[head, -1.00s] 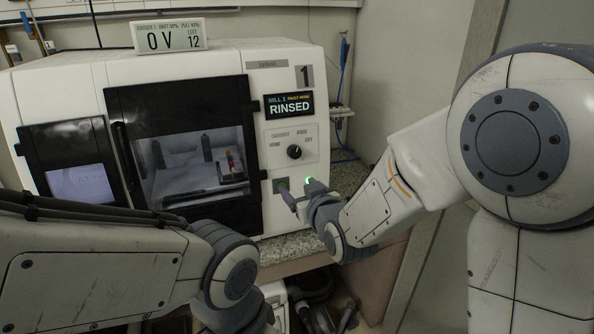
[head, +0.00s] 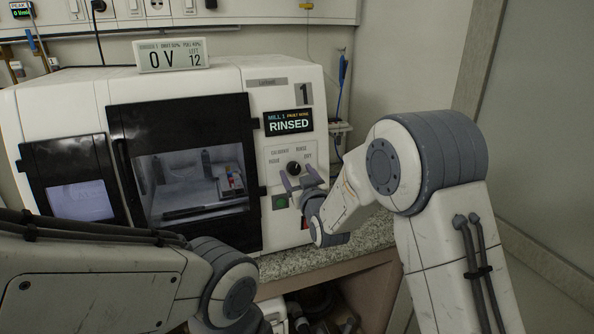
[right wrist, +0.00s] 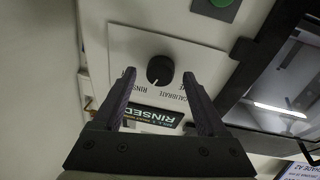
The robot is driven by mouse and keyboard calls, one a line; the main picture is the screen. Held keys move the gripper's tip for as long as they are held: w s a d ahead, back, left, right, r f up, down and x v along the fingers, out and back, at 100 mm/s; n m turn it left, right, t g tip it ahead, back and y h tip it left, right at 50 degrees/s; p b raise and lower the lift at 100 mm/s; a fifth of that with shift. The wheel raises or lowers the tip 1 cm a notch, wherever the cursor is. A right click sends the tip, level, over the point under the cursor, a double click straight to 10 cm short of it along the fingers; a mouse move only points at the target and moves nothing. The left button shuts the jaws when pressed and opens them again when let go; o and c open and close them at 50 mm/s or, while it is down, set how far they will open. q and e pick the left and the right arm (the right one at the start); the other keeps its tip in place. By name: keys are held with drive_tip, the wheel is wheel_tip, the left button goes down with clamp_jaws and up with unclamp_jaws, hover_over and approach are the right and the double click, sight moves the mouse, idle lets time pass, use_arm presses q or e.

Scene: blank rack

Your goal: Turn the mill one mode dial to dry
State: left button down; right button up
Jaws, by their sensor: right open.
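The mode dial (head: 294,168) is a round black knob on a white panel at the right of mill one (head: 84,100). In the right wrist view the dial (right wrist: 160,70) appears upside down; its white mark points toward the RINSE label. The mill display (head: 288,122) reads RINSED. My right gripper (head: 298,179) is open in front of the panel. In the right wrist view the dial shows between the tips of the open right gripper (right wrist: 158,75); I cannot tell how far they are from the panel. My left gripper is out of view.
A green button (head: 280,202) sits below the dial, with a partly hidden red one (head: 305,223) beside it. The dark-framed mill door (head: 185,115) is left of the panel. A small sign (head: 170,55) stands on top. A speckled counter (head: 330,252) runs below.

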drive_tip(key=shift+w, duration=0.2)
clamp_jaws()
drive_tip(key=shift+a+f+m+h+b, duration=0.15)
drive_tip(key=shift+m+h+b, duration=0.15)
drive_tip(key=shift+m+b, duration=1.25)
drive_tip(key=m+b, duration=0.2)
drive_tip(key=m, duration=0.1)
drive_tip(key=shift+b, duration=0.3)
drive_tip(key=shift+r+m+h+b, duration=0.25)
drive_tip(key=shift+m+h+b, duration=0.45)
drive_tip(key=shift+m, duration=0.65)
